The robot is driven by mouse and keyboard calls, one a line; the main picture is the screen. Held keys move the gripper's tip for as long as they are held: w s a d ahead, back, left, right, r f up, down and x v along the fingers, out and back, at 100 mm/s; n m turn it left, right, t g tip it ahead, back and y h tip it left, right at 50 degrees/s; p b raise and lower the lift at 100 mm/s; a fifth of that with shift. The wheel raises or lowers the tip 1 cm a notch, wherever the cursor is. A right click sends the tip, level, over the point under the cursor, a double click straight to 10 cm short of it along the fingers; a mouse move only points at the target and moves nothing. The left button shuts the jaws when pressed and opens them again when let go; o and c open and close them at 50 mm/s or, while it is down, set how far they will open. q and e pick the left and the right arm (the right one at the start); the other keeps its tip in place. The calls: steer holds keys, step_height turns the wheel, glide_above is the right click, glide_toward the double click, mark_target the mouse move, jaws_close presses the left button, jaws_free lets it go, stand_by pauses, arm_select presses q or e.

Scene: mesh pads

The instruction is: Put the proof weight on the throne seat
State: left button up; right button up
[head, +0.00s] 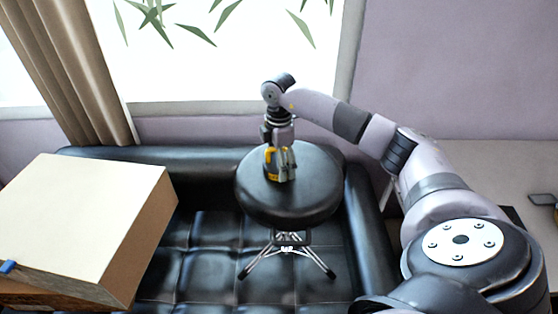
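The throne is a round black padded stool; its seat (310,205) is in the middle of the head view, above splayed metal legs. My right arm comes in from the right and bends down over the seat. My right gripper (281,172) points down at the upper left part of the seat, at or just above its surface. A yellow and dark grey shape shows at the fingers; I cannot tell whether it includes the proof weight or is only the gripper. The finger gap is too small to read. My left gripper is not in view.
The throne stands in front of or against a black tufted sofa (190,235). A large cream box (75,215) fills the left side, with a small blue item (7,266) at its edge. A beige curtain (75,70) and window are behind. A dark flat object (543,199) lies at far right.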

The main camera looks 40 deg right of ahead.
steer(key=shift+o, duration=1.1)
steer(key=shift+r, duration=0.45)
step_height(320, 180, up, 11)
steer(key=shift+r+b, duration=0.2)
steer(key=shift+b, duration=0.9)
